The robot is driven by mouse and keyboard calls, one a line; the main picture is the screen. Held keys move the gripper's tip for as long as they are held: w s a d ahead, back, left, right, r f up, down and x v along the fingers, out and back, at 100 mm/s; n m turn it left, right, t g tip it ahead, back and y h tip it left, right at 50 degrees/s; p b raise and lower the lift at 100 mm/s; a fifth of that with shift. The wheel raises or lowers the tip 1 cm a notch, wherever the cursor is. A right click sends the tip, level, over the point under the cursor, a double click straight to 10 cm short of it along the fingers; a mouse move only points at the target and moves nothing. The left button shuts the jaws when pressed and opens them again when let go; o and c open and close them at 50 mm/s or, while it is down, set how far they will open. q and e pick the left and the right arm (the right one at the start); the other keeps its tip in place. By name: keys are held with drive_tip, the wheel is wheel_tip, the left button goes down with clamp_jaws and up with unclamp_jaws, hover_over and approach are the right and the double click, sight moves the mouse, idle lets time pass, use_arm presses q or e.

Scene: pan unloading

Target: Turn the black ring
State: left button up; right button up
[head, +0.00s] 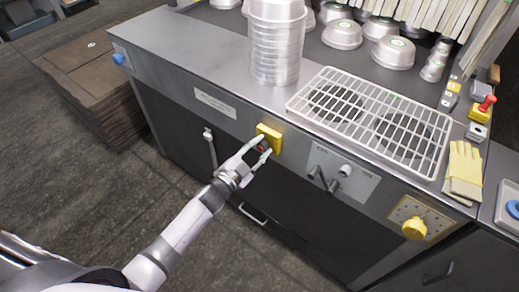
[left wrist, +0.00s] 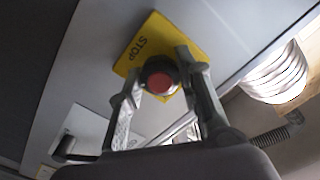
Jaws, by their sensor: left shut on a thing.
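The black ring (left wrist: 148,72) surrounds a red button (left wrist: 162,84) on a yellow STOP plate (left wrist: 138,46). The plate also shows on the front panel of the counter in the head view (head: 269,138). My left gripper (head: 262,149) reaches the plate from below left. In the left wrist view its fingers (left wrist: 160,80) are on both sides of the ring, shut on it. The red button faces out between the fingers. Parts of the ring are hidden behind the fingers and the button. My right gripper is not in view.
A tall stack of metal pans (head: 275,45) stands on the counter above the plate. A white wire rack (head: 372,110) lies to its right. Levers (head: 324,178) and a yellow knob (head: 415,228) project from the front panel. A vertical handle (head: 210,147) is left of my gripper.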

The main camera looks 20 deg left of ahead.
use_arm(q)
drive_tip(key=shift+m, duration=0.4)
drive_tip(key=o, duration=1.2)
drive_tip(key=shift+s, duration=0.1)
drive_tip(key=v, duration=1.2)
